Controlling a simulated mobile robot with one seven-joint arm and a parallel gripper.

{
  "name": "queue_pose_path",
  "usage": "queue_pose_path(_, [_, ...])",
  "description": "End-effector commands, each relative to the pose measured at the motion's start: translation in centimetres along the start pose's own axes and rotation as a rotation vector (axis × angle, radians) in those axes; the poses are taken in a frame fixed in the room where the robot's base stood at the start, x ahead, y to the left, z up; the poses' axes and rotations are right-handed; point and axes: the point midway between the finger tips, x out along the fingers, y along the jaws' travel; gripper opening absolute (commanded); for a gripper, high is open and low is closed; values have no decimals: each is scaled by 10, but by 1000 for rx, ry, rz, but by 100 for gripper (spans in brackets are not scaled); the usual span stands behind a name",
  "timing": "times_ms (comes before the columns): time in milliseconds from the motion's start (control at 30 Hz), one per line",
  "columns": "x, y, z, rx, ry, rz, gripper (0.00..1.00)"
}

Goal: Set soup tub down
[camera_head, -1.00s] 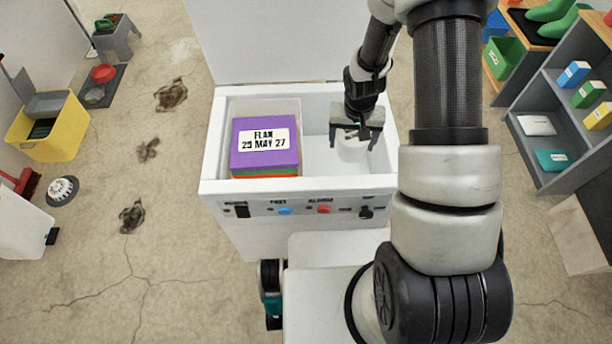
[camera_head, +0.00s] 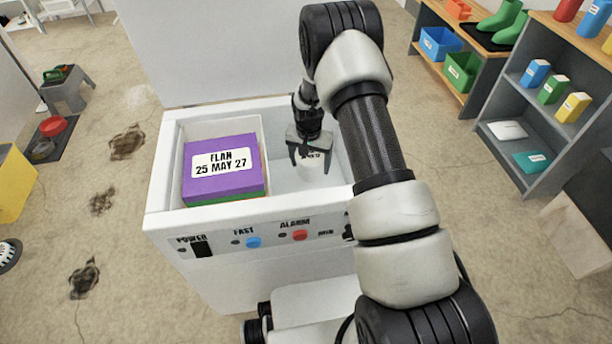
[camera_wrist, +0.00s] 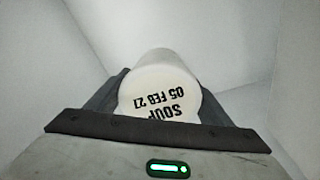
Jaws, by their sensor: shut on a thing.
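The soup tub (camera_head: 314,177) is a white round tub, its lid printed "SOUP 05 FEB 27" in the wrist view (camera_wrist: 165,85). It is inside the white chest freezer (camera_head: 160,195), in the right part of the well. My gripper (camera_head: 310,158) reaches down into the freezer with its fingers on both sides of the tub, shut on it. In the wrist view, the dark fingers (camera_wrist: 160,112) flank the tub and the white walls surround it. Whether the tub's base touches the freezer floor is hidden.
A purple box (camera_head: 222,172) labelled "FLAN 25 MAY 27" tops a stack in a white basket (camera_head: 225,128) on the freezer's left side. The freezer's front panel has a blue button (camera_head: 253,242) and a red button (camera_head: 299,235). A grey shelf (camera_head: 520,120) stands to the right.

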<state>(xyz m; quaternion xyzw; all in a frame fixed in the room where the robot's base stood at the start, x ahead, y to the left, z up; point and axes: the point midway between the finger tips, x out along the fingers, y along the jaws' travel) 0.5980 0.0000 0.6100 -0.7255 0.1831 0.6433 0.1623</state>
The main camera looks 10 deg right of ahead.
Motion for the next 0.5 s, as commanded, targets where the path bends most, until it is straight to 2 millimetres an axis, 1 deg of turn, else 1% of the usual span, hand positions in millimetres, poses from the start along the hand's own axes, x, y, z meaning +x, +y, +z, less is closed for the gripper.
queue_pose_path(133, [12, 0, 1, 0, 2, -1, 37])
queue_pose_path(300, [36, 0, 4, 1, 0, -1, 37])
queue_pose_path(367, [39, 0, 4, 1, 3, -2, 37])
queue_pose_path(500, [38, -1, 3, 1, 4, -2, 37])
